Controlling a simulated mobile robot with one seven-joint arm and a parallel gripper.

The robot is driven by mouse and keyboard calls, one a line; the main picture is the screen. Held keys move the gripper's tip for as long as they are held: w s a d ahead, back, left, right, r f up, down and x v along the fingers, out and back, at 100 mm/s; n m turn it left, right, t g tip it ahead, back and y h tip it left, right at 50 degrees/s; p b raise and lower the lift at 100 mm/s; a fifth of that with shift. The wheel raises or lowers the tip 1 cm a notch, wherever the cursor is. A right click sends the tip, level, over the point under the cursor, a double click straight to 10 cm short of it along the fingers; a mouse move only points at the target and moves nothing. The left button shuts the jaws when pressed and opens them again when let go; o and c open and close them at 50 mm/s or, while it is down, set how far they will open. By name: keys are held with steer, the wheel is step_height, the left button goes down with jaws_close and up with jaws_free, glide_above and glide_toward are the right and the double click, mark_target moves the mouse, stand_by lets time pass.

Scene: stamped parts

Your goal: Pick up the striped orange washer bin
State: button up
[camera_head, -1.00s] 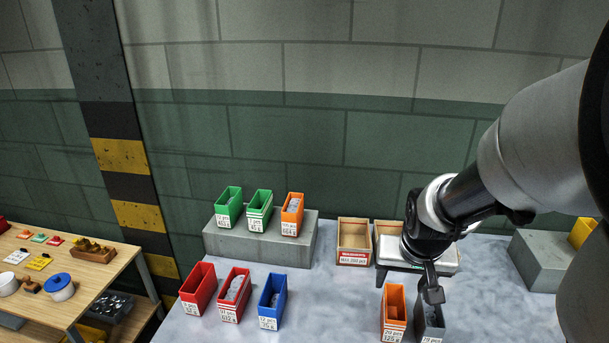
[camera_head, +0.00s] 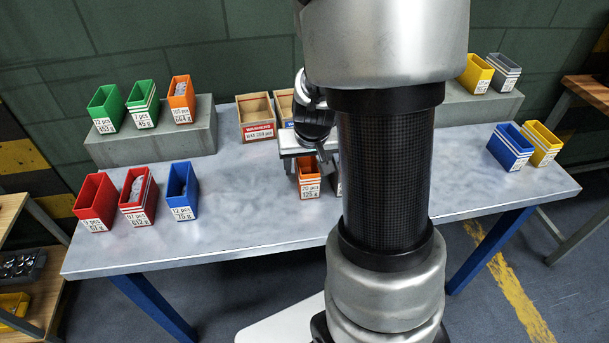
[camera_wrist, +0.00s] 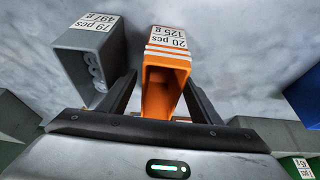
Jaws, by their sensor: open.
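The striped orange bin (camera_wrist: 180,65) shows in the wrist view with white stripes and a label reading 20 pcs, 125 g. In the head view the orange bin (camera_head: 309,184) stands on the table, partly behind my gripper and arm. My gripper (camera_wrist: 160,82) is open in the wrist view, with one finger on each side of the orange bin. The left finger lies between it and a grey bin. I cannot tell whether a finger touches the bin. In the head view my gripper (camera_head: 322,160) is at the bin's upper right.
The grey bin (camera_wrist: 83,50) stands close on the left in the wrist view. Another orange bin (camera_head: 181,103) stands on a grey block (camera_head: 200,140) beside green bins. Red bins and a blue bin (camera_head: 182,190) stand at the table's left. Wooden washer boxes (camera_head: 257,118) stand behind.

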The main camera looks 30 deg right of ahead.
steer(key=shift+x, duration=0.95)
steer(key=shift+f+b, duration=0.2)
steer(key=shift+b, duration=0.2)
steer(key=c, duration=1.1)
steer(key=shift+r, duration=0.1)
steer(key=shift+c, duration=0.2)
